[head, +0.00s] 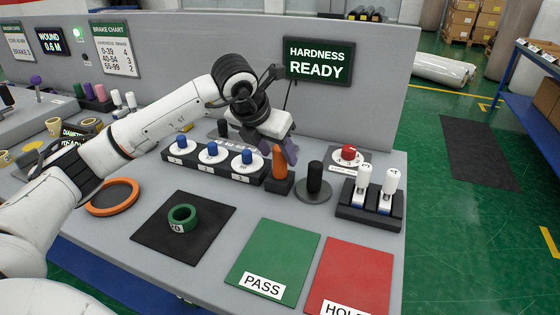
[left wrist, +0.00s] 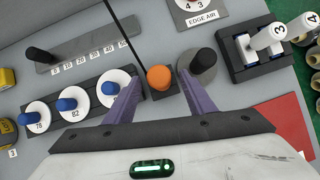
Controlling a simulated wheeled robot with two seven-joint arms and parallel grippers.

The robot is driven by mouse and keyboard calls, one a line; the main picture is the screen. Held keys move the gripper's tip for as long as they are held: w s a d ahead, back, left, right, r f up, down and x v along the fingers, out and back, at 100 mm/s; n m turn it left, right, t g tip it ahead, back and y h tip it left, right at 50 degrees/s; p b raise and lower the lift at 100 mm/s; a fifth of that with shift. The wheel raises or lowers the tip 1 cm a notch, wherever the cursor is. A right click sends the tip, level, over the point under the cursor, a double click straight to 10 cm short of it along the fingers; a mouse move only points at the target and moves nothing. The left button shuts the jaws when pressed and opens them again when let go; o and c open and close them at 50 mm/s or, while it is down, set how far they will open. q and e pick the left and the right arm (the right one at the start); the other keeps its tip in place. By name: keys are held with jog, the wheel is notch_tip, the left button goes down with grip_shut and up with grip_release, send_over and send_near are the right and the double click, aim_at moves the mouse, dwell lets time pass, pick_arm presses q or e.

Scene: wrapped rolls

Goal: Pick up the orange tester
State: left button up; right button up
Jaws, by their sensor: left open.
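The orange tester (head: 277,160) stands upright in a small black block (head: 279,184) at the middle of the grey bench. In the left wrist view its round orange top (left wrist: 159,77) shows between the two purple fingers. My left gripper (head: 290,150) is open, right by the tester's upper part, with one finger partly hidden in the head view. In the left wrist view the gripper (left wrist: 160,84) has gaps on both sides of the tester, and it is not closed on it. My right gripper is not in view.
A black post on a round base (head: 314,180) stands close right of the tester. A rack of blue-knobbed gauges (head: 212,163) is close left. White-handled switches (head: 376,206) stand farther right. A green roll (head: 182,218) lies on the black mat (head: 160,240), beside the green PASS mat (head: 272,255).

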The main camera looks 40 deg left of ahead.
pick_arm(q)
jog(key=shift+x, duration=1.35)
grip_shut()
jog(key=shift+w, duration=0.1)
jog(key=shift+r, duration=0.15)
